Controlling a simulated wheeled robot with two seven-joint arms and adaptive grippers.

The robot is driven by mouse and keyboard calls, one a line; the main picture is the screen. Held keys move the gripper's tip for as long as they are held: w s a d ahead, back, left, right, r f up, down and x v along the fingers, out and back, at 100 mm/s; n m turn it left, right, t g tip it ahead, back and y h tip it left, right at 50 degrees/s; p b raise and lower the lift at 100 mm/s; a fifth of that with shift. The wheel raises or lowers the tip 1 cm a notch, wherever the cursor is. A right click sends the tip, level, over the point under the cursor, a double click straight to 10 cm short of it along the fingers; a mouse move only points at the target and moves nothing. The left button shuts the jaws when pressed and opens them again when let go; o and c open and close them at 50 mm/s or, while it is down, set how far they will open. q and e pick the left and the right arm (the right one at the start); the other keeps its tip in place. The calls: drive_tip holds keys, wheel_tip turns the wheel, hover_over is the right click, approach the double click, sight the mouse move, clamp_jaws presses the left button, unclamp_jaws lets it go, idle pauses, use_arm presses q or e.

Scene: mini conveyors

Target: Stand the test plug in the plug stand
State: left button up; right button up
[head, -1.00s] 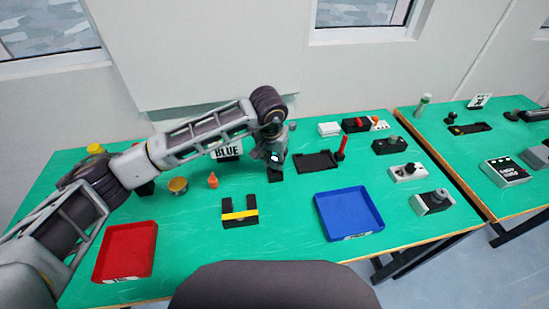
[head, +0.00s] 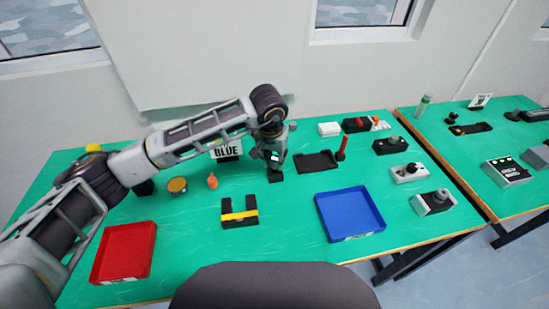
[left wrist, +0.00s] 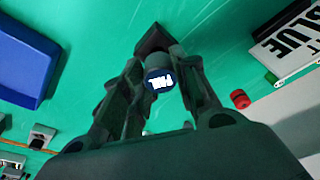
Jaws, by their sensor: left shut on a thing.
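My left gripper (head: 275,164) points down over the back middle of the table. In the left wrist view its fingers (left wrist: 160,100) are shut around the test plug (left wrist: 159,82), a grey cylinder with a dark blue end face marked in white, seemingly "FAIL". A small black block, which looks like the plug stand (head: 275,176), sits directly under the gripper. It shows beyond the plug in the left wrist view (left wrist: 152,40). The fingers hide most of the plug, and I cannot tell whether its far end is in the stand or just above it. My right gripper is not in view.
A "BLUE" sign (head: 228,150) stands left of the gripper. A black tray (head: 318,162) with an upright red rod (head: 343,146) is to the right. A blue tray (head: 350,214), a black-and-yellow holder (head: 239,214) and a red tray (head: 125,252) lie nearer, with bare green table between.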

use_arm(q)
drive_tip(key=shift+f+b, duration=0.5)
drive_tip(key=shift+f, duration=0.05)
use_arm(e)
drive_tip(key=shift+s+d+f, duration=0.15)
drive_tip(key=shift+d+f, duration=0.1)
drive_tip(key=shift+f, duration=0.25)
use_arm(q)
drive_tip(key=shift+a+f+b, duration=0.2)
drive_tip(key=shift+f+b, duration=0.25)
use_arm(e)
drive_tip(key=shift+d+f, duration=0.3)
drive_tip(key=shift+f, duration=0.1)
use_arm(q)
drive_tip(key=shift+f+b, duration=0.35)
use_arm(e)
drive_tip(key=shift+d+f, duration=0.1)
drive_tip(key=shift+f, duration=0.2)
use_arm(q)
drive_tip(key=o, duration=1)
drive_tip(key=shift+d, duration=0.2)
drive_tip(key=shift+o, duration=0.3)
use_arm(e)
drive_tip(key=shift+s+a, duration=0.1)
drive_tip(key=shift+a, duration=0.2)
use_arm(q)
drive_tip(key=shift+r, duration=0.1)
